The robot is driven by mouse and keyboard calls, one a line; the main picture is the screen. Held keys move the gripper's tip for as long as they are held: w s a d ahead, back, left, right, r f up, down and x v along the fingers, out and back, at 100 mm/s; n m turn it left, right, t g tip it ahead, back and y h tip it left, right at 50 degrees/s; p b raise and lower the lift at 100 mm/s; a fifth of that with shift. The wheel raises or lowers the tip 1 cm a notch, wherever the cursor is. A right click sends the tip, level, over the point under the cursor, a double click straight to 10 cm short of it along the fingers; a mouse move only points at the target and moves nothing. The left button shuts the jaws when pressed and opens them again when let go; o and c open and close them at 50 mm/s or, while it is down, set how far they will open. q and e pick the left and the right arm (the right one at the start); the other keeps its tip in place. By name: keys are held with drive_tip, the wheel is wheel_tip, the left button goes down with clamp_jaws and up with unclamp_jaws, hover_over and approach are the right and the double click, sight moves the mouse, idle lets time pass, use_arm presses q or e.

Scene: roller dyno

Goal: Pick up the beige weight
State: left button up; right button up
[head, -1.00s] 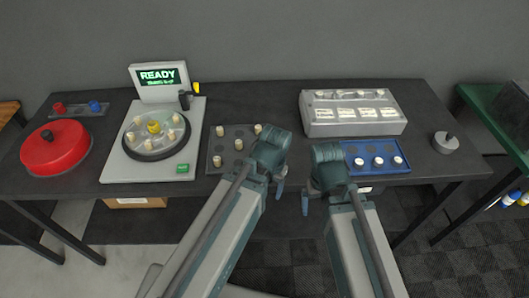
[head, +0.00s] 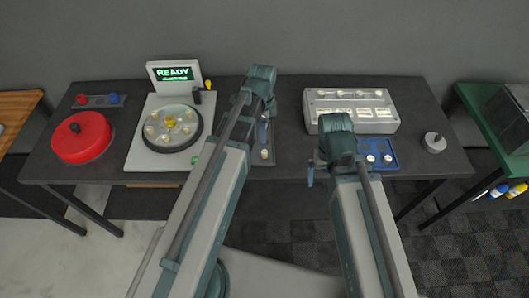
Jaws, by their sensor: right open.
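A beige weight (head: 264,154) shows on the dark tray (head: 262,163), just right of my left forearm, which covers most of that tray. Several more beige weights (head: 150,132) sit on the round plate of the dyno, around a yellow knob (head: 170,121). My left gripper (head: 264,130) hangs over the dark tray below its wrist, mostly hidden by my own arm, so its jaws cannot be read. My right gripper (head: 312,172) is open at the left front edge of the blue tray, partly hidden by its wrist.
The dyno's screen (head: 174,73) reads READY. A red round lidded thing (head: 82,138) stands at left. The blue tray (head: 393,165) holds white pieces. A grey box (head: 352,110) stands behind it, and a grey knobbed weight (head: 434,143) sits at the right.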

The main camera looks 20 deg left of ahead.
use_arm(q)
drive_tip(key=shift+w+m, duration=0.5)
drive_tip(key=shift+m, duration=0.6)
drive_tip(key=shift+f, duration=0.1)
drive_tip(key=b, duration=0.9)
hover_over(264, 152)
wheel_tip(264, 152, down, 8)
drive_tip(key=shift+s+f, duration=0.1)
drive_tip(key=shift+f, duration=0.15)
drive_tip(key=f+b, duration=0.5)
drive_tip(key=shift+w+f, duration=0.15)
drive_tip(key=shift+w, duration=0.05)
clamp_jaws()
